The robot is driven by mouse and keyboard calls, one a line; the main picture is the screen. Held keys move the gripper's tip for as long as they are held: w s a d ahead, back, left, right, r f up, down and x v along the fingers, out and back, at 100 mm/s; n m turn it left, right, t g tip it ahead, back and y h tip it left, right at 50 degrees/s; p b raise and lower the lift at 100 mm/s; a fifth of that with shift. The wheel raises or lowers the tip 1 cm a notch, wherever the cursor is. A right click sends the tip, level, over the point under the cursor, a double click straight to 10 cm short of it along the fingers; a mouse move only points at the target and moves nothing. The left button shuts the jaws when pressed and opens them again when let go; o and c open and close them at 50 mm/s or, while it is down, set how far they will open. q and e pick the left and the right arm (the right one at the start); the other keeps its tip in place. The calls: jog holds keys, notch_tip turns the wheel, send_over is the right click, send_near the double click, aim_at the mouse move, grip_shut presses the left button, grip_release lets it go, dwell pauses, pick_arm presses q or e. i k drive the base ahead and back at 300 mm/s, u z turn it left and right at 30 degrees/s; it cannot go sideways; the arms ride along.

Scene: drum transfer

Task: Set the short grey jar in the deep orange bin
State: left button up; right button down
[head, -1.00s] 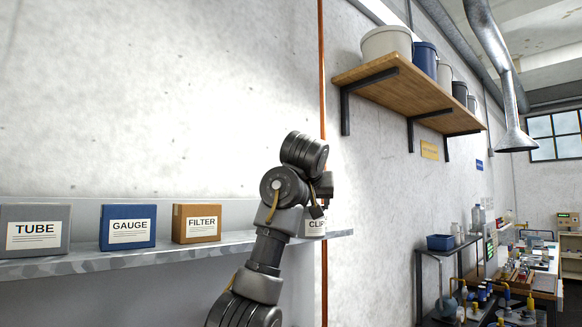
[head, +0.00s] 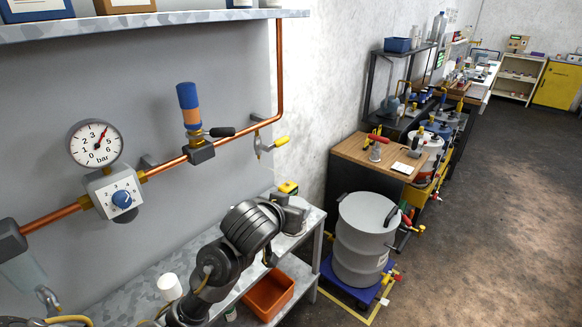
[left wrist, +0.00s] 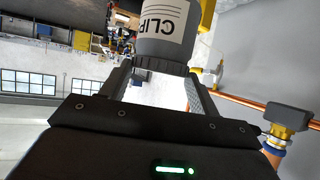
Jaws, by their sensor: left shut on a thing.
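The short grey jar (left wrist: 165,45) has a white label reading CLIP, which appears upside down in the left wrist view. My left gripper (left wrist: 160,85) is shut on the jar at its dark ribbed end. In the head view my left gripper (head: 271,257) is beside the workbench, mostly behind my wrist, and I cannot make out the jar there. The orange bin (head: 268,296) is on the lower shelf of the bench, below and near my left gripper, and its inside looks empty. My right gripper is not in view.
A copper pipe (head: 160,164) with a gauge and valves runs along the wall above the bench (head: 140,290). A white cup (head: 169,286) is near my forearm. A large grey drum (head: 362,240) stands on a blue base to the right. Open floor lies further right.

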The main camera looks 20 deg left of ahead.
aim_at(264, 289)
jog(key=z, duration=1.1)
jog(key=i, duration=2.85)
jog(key=u, duration=3.65)
